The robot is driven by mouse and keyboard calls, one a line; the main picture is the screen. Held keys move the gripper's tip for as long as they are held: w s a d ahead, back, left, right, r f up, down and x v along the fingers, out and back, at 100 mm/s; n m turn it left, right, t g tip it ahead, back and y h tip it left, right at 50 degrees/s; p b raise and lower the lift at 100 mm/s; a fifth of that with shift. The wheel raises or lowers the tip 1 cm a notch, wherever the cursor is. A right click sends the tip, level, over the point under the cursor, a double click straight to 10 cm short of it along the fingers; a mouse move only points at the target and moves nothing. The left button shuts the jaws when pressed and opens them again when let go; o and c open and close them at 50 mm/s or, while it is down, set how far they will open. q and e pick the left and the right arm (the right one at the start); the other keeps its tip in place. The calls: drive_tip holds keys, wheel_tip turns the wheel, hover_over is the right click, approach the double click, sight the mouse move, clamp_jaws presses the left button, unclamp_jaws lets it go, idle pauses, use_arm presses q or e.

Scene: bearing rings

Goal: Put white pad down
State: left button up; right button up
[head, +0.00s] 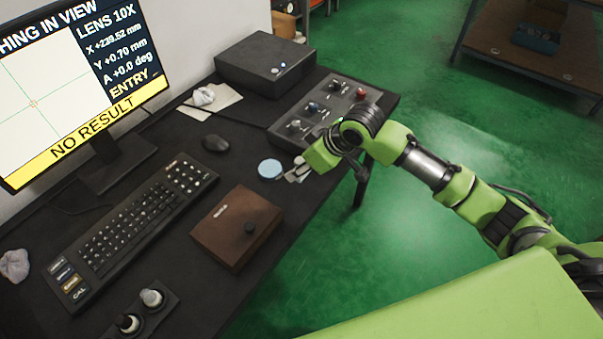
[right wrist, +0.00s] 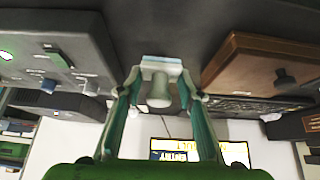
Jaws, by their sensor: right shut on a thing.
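My right gripper (head: 299,173) is low over the dark desk, its fingers pointing left. In the right wrist view it (right wrist: 160,80) is shut on the white pad (right wrist: 158,71), with a fingertip at each side and the pad's rounded knob (right wrist: 160,92) between the fingers. In the head view the pad is small and partly hidden by the fingers. I cannot tell whether it touches the desk. A round pale blue disc (head: 270,169) lies just left of the fingertips. My left gripper is not in view.
A control box with knobs (head: 338,98) stands behind the gripper, a brown box (head: 237,222) in front. A mouse (head: 215,143), keyboard (head: 135,218) and monitor (head: 90,75) are further left. The desk's right edge (head: 318,213) is close to the gripper.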

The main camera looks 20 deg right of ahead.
drive_tip(key=w+f, duration=0.1)
drive_tip(key=w+d+f, duration=0.1)
drive_tip(key=shift+w+f, duration=0.15)
drive_tip(key=shift+f, duration=0.25)
wheel_tip(320, 180, down, 3)
drive_tip(key=shift+w+f, duration=0.1)
drive_tip(key=shift+f, duration=0.05)
drive_tip(key=shift+f, duration=0.1)
